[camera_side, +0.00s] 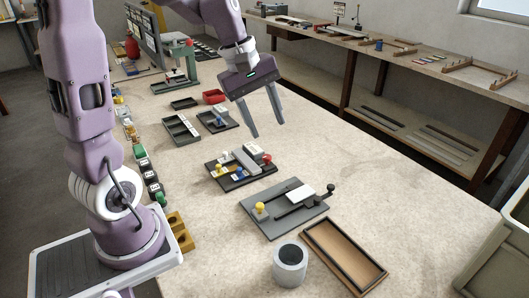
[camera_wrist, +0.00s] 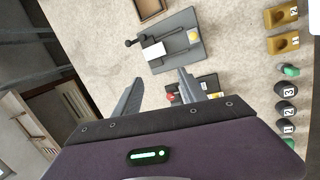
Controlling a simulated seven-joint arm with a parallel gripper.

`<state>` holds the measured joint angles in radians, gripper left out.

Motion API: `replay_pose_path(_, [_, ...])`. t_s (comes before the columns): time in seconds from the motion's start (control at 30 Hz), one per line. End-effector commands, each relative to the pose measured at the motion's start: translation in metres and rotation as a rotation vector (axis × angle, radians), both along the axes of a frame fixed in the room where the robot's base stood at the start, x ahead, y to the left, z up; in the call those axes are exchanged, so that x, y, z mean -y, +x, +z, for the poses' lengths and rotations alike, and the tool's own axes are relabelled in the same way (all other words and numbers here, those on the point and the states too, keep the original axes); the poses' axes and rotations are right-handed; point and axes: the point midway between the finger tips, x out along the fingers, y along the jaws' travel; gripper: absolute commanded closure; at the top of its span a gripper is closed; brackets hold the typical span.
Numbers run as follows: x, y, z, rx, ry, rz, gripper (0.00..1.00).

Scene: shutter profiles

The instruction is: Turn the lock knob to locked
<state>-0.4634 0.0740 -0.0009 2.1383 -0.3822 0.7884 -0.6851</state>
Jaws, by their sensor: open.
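My gripper (camera_side: 268,129) is open and empty, its two fingers pointing down above the table, to the right of the small fixtures. In the wrist view its fingers (camera_wrist: 160,74) are spread wide apart. A grey plate (camera_side: 262,227) carries a yellow knob (camera_side: 259,208), a white card and a black-knobbed lever (camera_side: 330,188); the same plate (camera_wrist: 188,20) is beyond the fingertips in the wrist view. A dark fixture (camera_side: 238,181) behind it has a red knob (camera_side: 267,159), a blue part and a yellow part. I cannot tell which knob is the lock knob or read its position.
A grey cup (camera_side: 290,263) and a shallow wooden tray (camera_side: 376,279) stand at the front. A grey tray (camera_side: 181,131), a red bin (camera_side: 214,97) and a green press (camera_side: 190,47) are further back. Numbered buttons (camera_side: 150,176) line the left edge. The table's right side is clear.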

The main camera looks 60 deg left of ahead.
Motion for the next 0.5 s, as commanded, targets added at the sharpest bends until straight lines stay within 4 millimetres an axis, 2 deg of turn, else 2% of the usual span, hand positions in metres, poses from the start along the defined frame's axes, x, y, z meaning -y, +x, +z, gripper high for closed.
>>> replay_pose_path(0.03, [-0.03,0.018,-0.024,-0.052,-0.083,0.189,0.51])
replay_pose_path(0.1, [-0.068,0.037,-0.055,-0.108,-0.188,0.444,0.51])
replay_pose_path(0.23, [-0.118,0.051,-0.1,-0.178,-0.319,0.769,0.51])
replay_pose_path(0.33, [-0.133,0.053,-0.117,-0.2,-0.359,0.875,0.51])
replay_pose_path(0.5, [-0.127,0.059,-0.143,-0.209,-0.368,0.891,0.51])
